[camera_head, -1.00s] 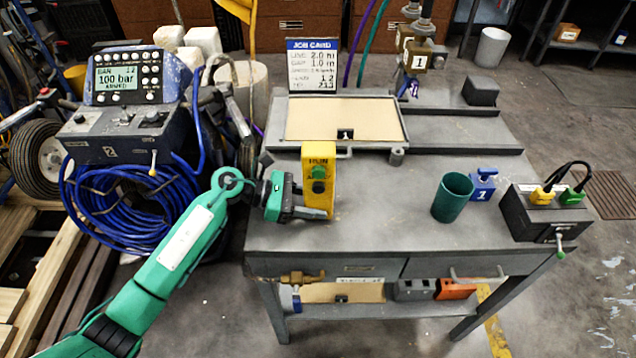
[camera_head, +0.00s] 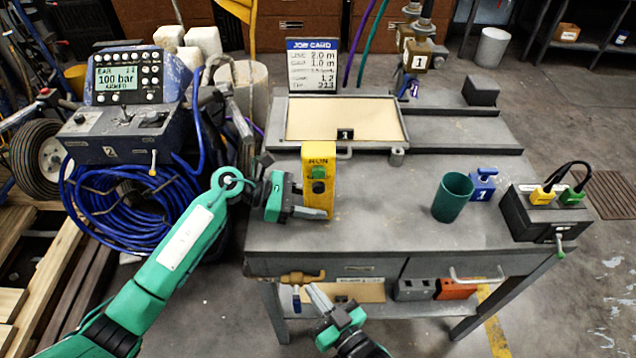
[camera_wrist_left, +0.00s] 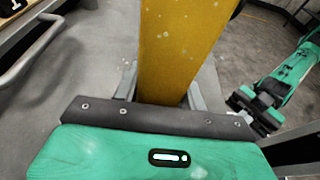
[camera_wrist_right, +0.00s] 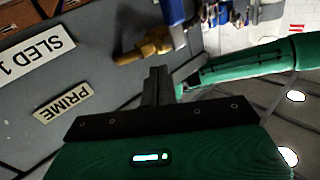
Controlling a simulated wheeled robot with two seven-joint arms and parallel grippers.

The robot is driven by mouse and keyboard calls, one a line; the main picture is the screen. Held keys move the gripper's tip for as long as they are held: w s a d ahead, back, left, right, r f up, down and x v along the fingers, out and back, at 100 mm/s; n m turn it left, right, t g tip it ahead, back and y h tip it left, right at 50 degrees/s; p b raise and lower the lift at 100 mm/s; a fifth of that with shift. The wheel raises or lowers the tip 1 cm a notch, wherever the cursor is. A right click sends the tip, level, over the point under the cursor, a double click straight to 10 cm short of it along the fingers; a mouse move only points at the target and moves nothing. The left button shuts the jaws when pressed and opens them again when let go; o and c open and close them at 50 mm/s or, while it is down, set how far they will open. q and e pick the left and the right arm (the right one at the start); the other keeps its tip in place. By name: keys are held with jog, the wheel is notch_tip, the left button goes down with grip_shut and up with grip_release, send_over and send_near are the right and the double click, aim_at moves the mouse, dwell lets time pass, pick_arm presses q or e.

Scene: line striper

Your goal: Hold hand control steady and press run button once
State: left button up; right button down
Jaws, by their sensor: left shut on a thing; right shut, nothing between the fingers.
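The hand control (camera_head: 324,205) is a yellow upright box marked RUN, standing at the front left of the grey table. Its green run button (camera_head: 318,173) is near the top of its front, with a dark round control below. My left gripper (camera_head: 309,209) is shut on the lower part of the hand control; the yellow body also shows between its fingers in the left wrist view (camera_wrist_left: 185,45). My right gripper (camera_head: 313,289) is shut and empty, low in front of the table, below the hand control. The right wrist view shows its closed fingers (camera_wrist_right: 158,86).
A brass valve (camera_head: 302,278) sits at the table front close to my right gripper; it also shows in the right wrist view (camera_wrist_right: 145,46). A green cup (camera_head: 452,198), blue block (camera_head: 482,184) and dark connector box (camera_head: 535,214) stand at right. The tabletop between is clear.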

aim_at(319, 172)
notch_tip(319, 172, up, 23)
jog(key=d+t+y, duration=0.1)
jog(key=t+y, duration=0.1)
jog(key=t, duration=0.5)
jog(key=w, duration=0.9)
jog(key=shift+n, duration=0.4)
dwell(0.6)
jog(key=shift+w, duration=0.4)
jog(key=shift+w, duration=0.2)
dwell(0.3)
